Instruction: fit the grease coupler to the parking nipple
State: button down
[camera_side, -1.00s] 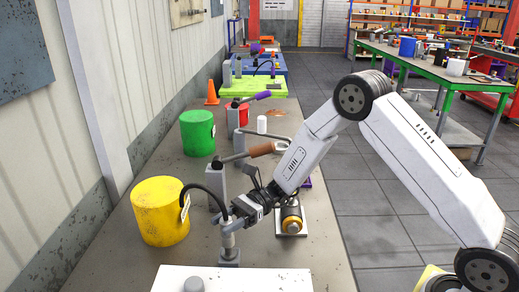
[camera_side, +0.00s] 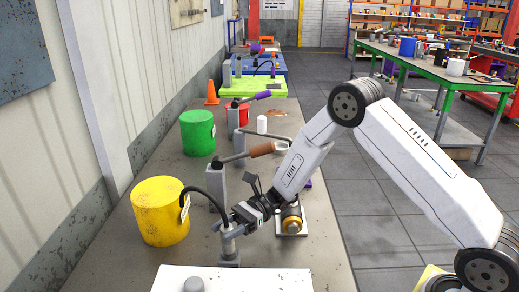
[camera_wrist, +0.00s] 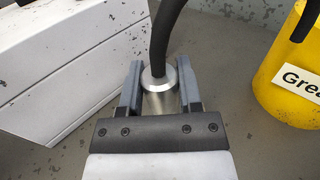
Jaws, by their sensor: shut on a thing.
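The grease coupler (camera_side: 228,240) is a silvery cylinder with a black hose rising from its top. It stands about upright over a small grey block (camera_side: 229,262), which I take to be the parking nipple's base. The nipple itself is hidden, so I cannot tell how far the coupler sits on it. My gripper (camera_side: 229,229) is shut on the coupler near its upper end. In the wrist view, the coupler's pale collar (camera_wrist: 158,80) and hose show between my two grey fingers (camera_wrist: 157,88).
A white box (camera_side: 232,279) stands close in front. A yellow grease bucket (camera_side: 160,212) is to the left, a green one (camera_side: 197,133) behind it.

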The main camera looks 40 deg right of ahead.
jog(key=shift+f, duration=0.65)
jog(key=shift+c, duration=1)
grip_release()
jog(key=shift+r, duration=0.1)
jog(key=shift+r, duration=0.85)
jog(key=s+d+r, duration=0.3)
jog(key=s+r, duration=0.8)
jog(key=s, duration=0.2)
jog(key=shift+s+d, duration=0.25)
jog(key=shift+d, duration=0.15)
